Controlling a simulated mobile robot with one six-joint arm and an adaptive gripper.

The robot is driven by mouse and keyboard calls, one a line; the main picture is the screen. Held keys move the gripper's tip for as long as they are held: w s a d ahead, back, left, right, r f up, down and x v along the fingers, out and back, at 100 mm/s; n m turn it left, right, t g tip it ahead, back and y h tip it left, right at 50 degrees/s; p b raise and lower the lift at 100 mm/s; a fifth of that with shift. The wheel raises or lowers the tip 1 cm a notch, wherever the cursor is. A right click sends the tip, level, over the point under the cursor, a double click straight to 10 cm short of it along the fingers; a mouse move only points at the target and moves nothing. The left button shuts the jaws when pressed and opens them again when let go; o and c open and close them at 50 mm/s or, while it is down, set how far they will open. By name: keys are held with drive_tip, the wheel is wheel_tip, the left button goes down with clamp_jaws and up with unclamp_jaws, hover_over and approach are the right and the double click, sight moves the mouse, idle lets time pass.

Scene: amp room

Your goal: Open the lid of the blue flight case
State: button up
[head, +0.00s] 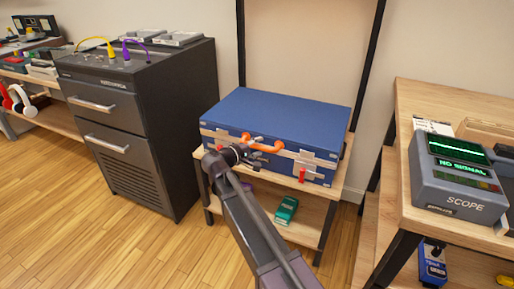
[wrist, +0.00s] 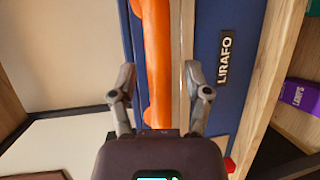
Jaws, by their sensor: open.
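The blue flight case (head: 280,118) lies on the top of a wooden shelf unit, and its lid is shut. An orange handle (head: 264,146) runs along the lid's front edge, with red latch tabs on the front, one at the right (head: 302,175). My gripper (head: 255,150) is at the case's front, by the left part of the handle. In the wrist view, my gripper (wrist: 160,85) is open, with one finger on each side of the orange handle (wrist: 157,60). Whether the fingers touch it cannot be told. A "LIRAFO" label (wrist: 224,57) shows on the case's front.
A dark drawer cabinet (head: 140,110) stands at the left. A wooden bench (head: 410,110) with a scope (head: 455,180) stands at the right. The floor at front left is clear.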

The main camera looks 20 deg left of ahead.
clamp_jaws()
drive_tip(key=shift+r, duration=0.1)
